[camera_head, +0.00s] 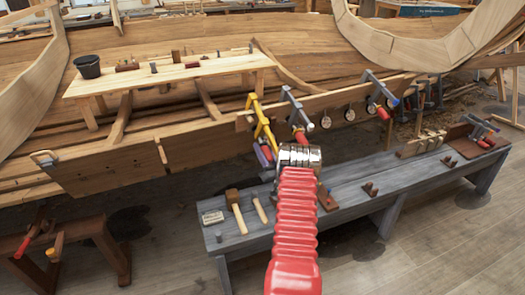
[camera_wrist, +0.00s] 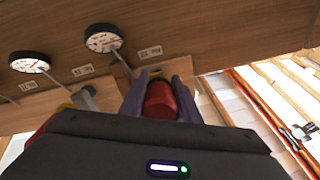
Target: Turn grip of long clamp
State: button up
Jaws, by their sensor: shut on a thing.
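A yellow clamp (camera_head: 254,108) is fixed over the edge of a hull plank, the leftmost in a row. A grey clamp with a blue tip (camera_head: 291,103) stands just to its right. Another such clamp (camera_head: 377,88) with a red grip is further right. My gripper (camera_head: 265,154) is below the yellow clamp. In the wrist view its two purple-grey fingers (camera_wrist: 160,98) stand on either side of a red clamp grip (camera_wrist: 160,101) and are shut on it. The fingers partly hide the grip in the head view.
Round dials (camera_wrist: 103,38) with small labels hang on the plank beside the clamps. A grey bench (camera_head: 350,185) below holds a mallet (camera_head: 236,210), blocks and more clamps. A plank table (camera_head: 170,76) with a black bucket (camera_head: 88,66) stands behind. Floor is clear at right.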

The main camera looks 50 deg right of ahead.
jog(key=m+y, duration=0.1)
jog(key=m, duration=0.2)
jog(key=shift+a+t, duration=0.1)
jog(key=shift+t, duration=0.2)
jog(key=m, duration=0.3)
jog(key=shift+a+r+m+t+y, duration=0.1)
jog(key=shift+m+t+y, duration=0.2)
jog(key=m+t, duration=0.1)
jog(key=m, duration=0.5)
jog(key=shift+s+a+r+m, duration=0.1)
jog(key=shift+m, duration=0.3)
jog(key=m, duration=0.7)
jog(key=shift+s+r+h, duration=0.1)
jog(key=shift+s+h, duration=0.05)
jog(key=shift+h, duration=0.25)
jog(key=m, duration=0.3)
jog(key=m+h, duration=0.1)
jog(key=m, duration=0.2)
jog(key=shift+s+t+h, duration=0.1)
jog(key=shift+t+h, duration=0.2)
jog(key=shift+m, duration=0.3)
jog(key=o, duration=0.7)
jog(key=shift+c, duration=0.2)
jog(key=o, duration=0.4)
jog(key=shift+r, duration=0.25)
